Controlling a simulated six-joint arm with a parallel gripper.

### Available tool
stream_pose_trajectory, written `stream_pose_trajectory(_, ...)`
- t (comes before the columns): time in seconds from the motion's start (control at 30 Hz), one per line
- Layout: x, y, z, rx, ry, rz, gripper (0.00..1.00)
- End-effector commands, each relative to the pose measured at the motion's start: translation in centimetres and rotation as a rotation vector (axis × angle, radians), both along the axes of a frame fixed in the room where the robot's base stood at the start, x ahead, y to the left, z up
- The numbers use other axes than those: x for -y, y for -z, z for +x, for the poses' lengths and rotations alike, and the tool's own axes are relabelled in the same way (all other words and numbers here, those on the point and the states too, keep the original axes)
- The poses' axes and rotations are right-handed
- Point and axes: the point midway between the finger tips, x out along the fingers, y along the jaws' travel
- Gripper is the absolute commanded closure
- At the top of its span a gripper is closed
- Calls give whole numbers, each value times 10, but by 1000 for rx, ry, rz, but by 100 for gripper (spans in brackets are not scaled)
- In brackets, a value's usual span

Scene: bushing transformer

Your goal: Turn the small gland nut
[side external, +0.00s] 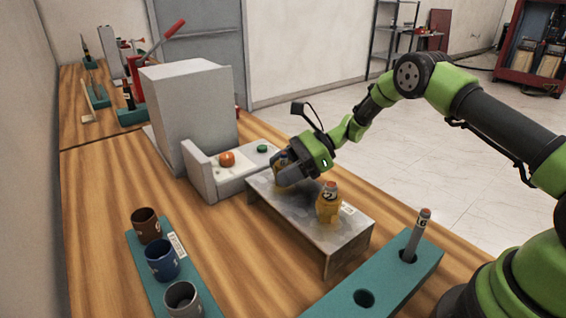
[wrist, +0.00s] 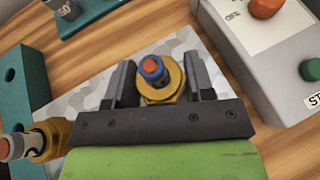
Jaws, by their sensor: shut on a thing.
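My gripper (wrist: 160,84) is shut on a brass gland nut (wrist: 174,97) in the wrist view, one finger on each side of it. A blue ring and an orange-red tip stand out of the middle of this nut. In the side view my gripper (side external: 287,176) is low over the far end of the grey metal stand (side external: 310,211) and hides most of the held nut. A second brass gland (side external: 329,207) with a red tip stands upright at the near end of the stand. It also shows in the wrist view (wrist: 52,138) at lower left.
A grey control box (side external: 216,176) with an orange-red knob (side external: 227,159) and a green button (side external: 262,149) sits close behind the stand. A teal holder (side external: 388,272) with a rod-shaped tool (side external: 418,235) is at front right. Several cups stand in another teal rack (side external: 137,248) at left.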

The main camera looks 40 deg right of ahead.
Motion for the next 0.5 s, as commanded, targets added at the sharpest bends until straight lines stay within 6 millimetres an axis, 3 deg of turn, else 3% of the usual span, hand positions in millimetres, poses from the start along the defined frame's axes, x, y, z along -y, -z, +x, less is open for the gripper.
stream_pose_trajectory(0.3,1,0,1,5,-162,0,79)
stream_pose_trajectory(0.5,3,0,1,2,-182,-3,79)
